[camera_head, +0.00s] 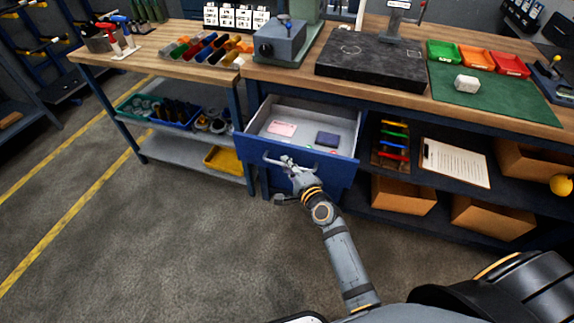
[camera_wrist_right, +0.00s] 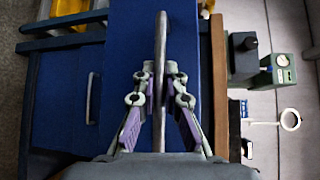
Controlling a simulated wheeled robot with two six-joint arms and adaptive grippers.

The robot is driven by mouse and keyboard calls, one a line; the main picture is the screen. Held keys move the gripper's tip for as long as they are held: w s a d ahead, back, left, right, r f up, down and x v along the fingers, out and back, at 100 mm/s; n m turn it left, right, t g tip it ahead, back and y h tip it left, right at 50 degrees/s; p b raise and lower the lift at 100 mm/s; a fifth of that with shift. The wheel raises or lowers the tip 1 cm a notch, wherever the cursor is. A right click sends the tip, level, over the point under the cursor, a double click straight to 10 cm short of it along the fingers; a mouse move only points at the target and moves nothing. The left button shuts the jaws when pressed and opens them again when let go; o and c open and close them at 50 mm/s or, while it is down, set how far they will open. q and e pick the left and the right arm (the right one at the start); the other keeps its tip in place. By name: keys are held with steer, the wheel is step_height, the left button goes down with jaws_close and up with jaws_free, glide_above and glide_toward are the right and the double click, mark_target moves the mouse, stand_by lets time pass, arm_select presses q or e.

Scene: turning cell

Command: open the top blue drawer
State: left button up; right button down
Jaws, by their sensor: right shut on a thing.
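The top blue drawer (camera_head: 333,171) is pulled out from under the wooden bench, and its grey inside shows. A pink card (camera_head: 282,128) and a dark blue notebook-like item (camera_head: 327,139) lie in it. My right gripper (camera_head: 288,162) is at the drawer's front, shut on its bar handle (camera_head: 273,161). In the right wrist view the handle (camera_wrist_right: 160,60) runs between the two fingers (camera_wrist_right: 160,95), with the blue drawer front (camera_wrist_right: 120,50) behind it. My left gripper is not in view.
The bench top (camera_head: 215,69) above holds a dark stone plate (camera_head: 370,68), a grey machine block (camera_head: 280,42) and a green mat (camera_head: 490,98). A shelf to the right holds a clipboard (camera_head: 455,163) and cardboard boxes (camera_head: 402,196). The floor (camera_head: 150,240) at the front left is clear.

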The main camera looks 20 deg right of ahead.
steer(key=shift+w, duration=0.1)
steer(key=c, duration=1.4)
jaws_free()
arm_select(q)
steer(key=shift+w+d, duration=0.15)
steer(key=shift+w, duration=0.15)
arm_select(e)
steer(key=v, duration=1.2)
steer(key=shift+f, duration=0.1)
